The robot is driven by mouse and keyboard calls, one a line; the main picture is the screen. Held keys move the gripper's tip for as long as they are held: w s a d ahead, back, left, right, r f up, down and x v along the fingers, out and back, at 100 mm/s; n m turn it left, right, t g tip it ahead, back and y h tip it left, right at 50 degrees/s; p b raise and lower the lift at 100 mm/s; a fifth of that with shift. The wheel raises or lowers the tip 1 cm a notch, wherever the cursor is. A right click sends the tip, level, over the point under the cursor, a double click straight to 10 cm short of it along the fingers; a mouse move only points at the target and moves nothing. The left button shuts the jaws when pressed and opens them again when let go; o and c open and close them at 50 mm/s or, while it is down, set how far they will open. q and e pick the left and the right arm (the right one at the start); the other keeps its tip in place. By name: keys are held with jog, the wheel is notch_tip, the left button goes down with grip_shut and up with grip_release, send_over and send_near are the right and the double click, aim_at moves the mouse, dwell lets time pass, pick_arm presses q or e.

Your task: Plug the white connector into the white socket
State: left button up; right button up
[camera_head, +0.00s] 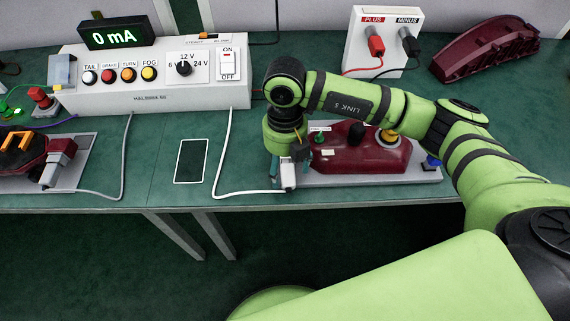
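The white connector (288,176) is at the left end of the dark red lamp's grey base plate (350,179), with its white cable (222,170) trailing left and up to the test box. My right gripper (287,180) points down over it and appears shut on it. The dark red lamp (365,155) on the plate carries green, black and amber bulb holders. I cannot make out the white socket; the gripper and wrist cover the lamp's left end, and I cannot tell whether the connector touches a socket. My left gripper is not in view.
The white test box (150,95) stands at the back left, its display (117,34) reading 0 mA. A phone-like dark panel (191,161) lies on the green table. Another lamp plate (75,165) is at left. A plus/minus box (380,45) and a dark red part (487,50) stand behind.

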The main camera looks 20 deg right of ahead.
aim_at(285, 162)
jog(key=shift+r, duration=0.1)
notch_tip(285, 162, up, 12)
jog(key=w, duration=0.1)
jog(key=shift+w+d, duration=0.15)
jog(key=shift+d, duration=0.05)
jog(key=shift+c, duration=0.4)
